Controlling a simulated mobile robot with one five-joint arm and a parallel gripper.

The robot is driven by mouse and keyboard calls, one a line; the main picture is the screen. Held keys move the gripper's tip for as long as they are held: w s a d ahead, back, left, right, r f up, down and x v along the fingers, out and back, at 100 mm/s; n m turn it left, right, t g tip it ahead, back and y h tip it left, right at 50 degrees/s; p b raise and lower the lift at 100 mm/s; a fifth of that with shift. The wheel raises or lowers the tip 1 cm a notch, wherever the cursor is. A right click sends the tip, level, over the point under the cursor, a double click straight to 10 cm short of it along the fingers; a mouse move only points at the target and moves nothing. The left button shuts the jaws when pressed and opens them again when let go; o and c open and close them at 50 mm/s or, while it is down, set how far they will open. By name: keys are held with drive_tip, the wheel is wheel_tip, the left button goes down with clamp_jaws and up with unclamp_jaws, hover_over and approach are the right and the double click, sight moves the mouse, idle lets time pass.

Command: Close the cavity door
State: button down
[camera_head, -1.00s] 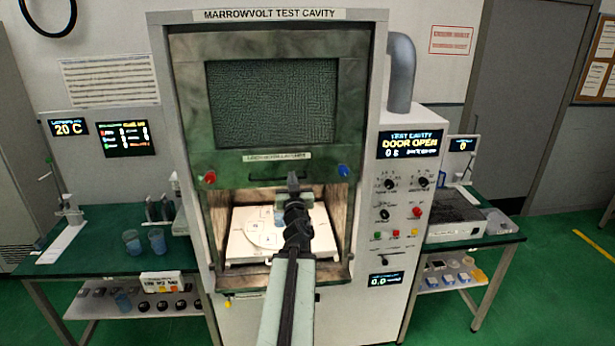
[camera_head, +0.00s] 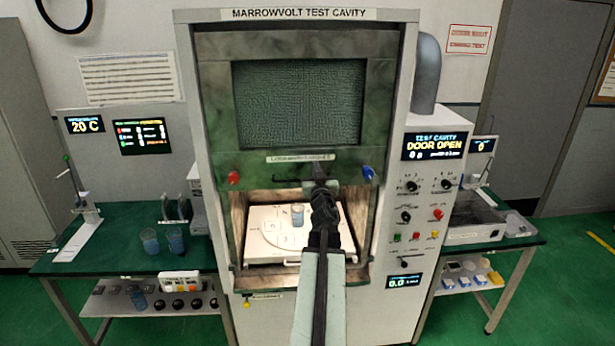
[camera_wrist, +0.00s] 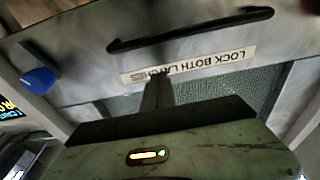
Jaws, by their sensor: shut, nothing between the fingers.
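The cavity door (camera_head: 215,130) is a green-grey panel with a dark mesh window, raised above the lit cavity opening. A black bar handle (camera_head: 285,180) is on its lower part, below a label; in the wrist view the handle (camera_wrist: 190,30) and the "LOCK BOTH LATCHES" label (camera_wrist: 190,65) appear upside down. A red knob (camera_head: 234,177) and a blue knob (camera_head: 368,173) flank it. My gripper (camera_head: 319,170) is shut and empty in front of the door's lower part, near the handle; I cannot tell if it touches. Its fingers (camera_wrist: 157,92) overlap the label in the wrist view.
A beaker (camera_head: 298,215) stands on the white turntable platform (camera_head: 262,255) inside the cavity. The control panel (camera_head: 425,210) at right reads "DOOR OPEN". Green benches (camera_head: 110,250) with glassware and instruments stand on both sides.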

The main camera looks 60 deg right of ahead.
drive_tip(key=f+b, duration=0.4)
drive_tip(key=shift+w+a, duration=0.1)
drive_tip(key=shift+a, duration=0.1)
drive_tip(key=shift+r, duration=0.1)
wheel_tip(320, 180, down, 50)
drive_tip(key=b, duration=5)
drive_tip(key=shift+s+a, duration=0.2)
drive_tip(key=shift+a, duration=0.05)
